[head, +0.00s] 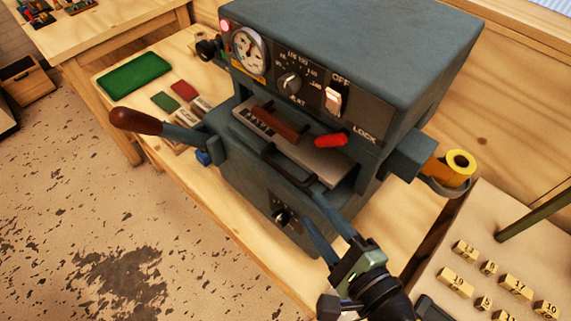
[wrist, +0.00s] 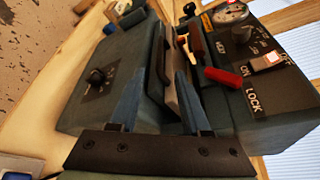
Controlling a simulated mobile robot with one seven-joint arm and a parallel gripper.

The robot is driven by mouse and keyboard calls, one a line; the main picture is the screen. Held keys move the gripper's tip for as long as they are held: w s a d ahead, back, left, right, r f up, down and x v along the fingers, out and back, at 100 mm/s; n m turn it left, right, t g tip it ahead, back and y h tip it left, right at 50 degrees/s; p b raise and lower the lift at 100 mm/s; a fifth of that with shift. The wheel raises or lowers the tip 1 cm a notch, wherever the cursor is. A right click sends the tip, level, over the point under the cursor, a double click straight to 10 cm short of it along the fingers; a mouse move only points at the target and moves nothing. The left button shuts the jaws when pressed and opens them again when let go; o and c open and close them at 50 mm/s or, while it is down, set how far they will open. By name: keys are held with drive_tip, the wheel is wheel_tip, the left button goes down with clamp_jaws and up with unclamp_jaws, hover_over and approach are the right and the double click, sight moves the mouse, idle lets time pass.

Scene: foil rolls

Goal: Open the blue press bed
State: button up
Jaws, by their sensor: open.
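The blue-grey press (head: 350,60) stands on the wooden bench, with gauge, dial and switch on its front. Its bed (head: 328,170), a pale metal plate, shows in the slot below the panel, with a brown-handled piece (head: 276,124) and small type on it. A black bar handle (head: 288,170) runs along the bed's front. The red lock lever (head: 331,139) lies beside the word LOCK; it also shows in the wrist view (wrist: 225,78). My gripper (head: 325,215) is open, its blue fingers pointing at the press front near the handle's right end. Whether they touch it, I cannot tell.
A wooden-knobbed lever (head: 135,121) sticks out at the press's left. A yellow foil roll (head: 459,163) sits on a holder at its right. A tray of brass type (head: 466,250) lies at the right. A green pad (head: 134,77) lies at the left.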

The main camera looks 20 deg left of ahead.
sight(287, 177)
drive_tip(key=p+x, duration=0.1)
drive_tip(key=x, duration=1)
drive_tip(key=shift+p, duration=0.3)
clamp_jaws()
idle(0.8)
